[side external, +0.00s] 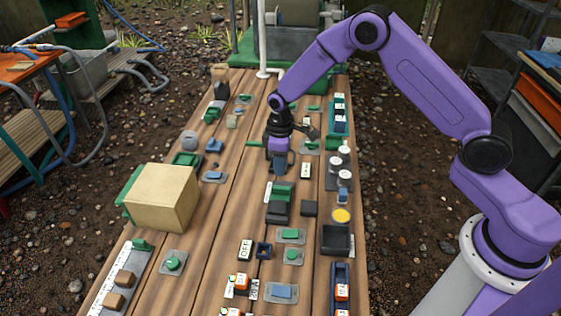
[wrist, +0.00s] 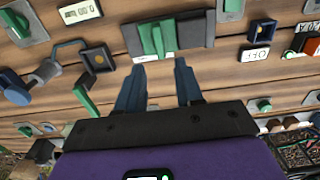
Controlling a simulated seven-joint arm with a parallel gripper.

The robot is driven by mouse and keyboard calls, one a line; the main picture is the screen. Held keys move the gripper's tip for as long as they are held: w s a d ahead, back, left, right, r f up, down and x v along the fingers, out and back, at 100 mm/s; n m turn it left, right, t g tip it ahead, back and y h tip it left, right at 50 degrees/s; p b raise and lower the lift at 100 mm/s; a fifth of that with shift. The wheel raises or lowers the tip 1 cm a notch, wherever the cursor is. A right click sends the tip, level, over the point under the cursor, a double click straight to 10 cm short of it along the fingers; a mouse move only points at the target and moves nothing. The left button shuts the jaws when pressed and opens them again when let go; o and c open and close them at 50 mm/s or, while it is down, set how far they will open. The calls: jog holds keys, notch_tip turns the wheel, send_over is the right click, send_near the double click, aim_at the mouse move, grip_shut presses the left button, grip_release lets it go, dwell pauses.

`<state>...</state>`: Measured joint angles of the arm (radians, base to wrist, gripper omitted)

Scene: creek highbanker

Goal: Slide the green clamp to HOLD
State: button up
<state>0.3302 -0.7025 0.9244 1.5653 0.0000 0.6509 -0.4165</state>
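A green clamp-like piece (wrist: 157,40) stands on a dark block (wrist: 195,35) at the top middle of the wrist view, with a small pale strip at its near edge. I take it to be the green clamp; no HOLD lettering is readable. In the side view the same green piece (side external: 282,190) and dark block (side external: 278,211) lie just in front of my gripper (side external: 280,170). In the wrist view my gripper (wrist: 160,69) is open and empty, its two fingertips apart and pointing toward the green piece. I cannot tell whether they touch it.
A cardboard box (side external: 163,197) stands at left on the plank table. An OFF label (wrist: 255,54) and a dark blue square fixture (wrist: 262,29) lie right of the clamp in the wrist view. White-topped cylinders (side external: 336,165) and a yellow disc (side external: 341,215) stand right of the gripper.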

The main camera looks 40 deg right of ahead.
aim_at(280, 187)
jog(key=shift+f, duration=4.6)
grip_shut()
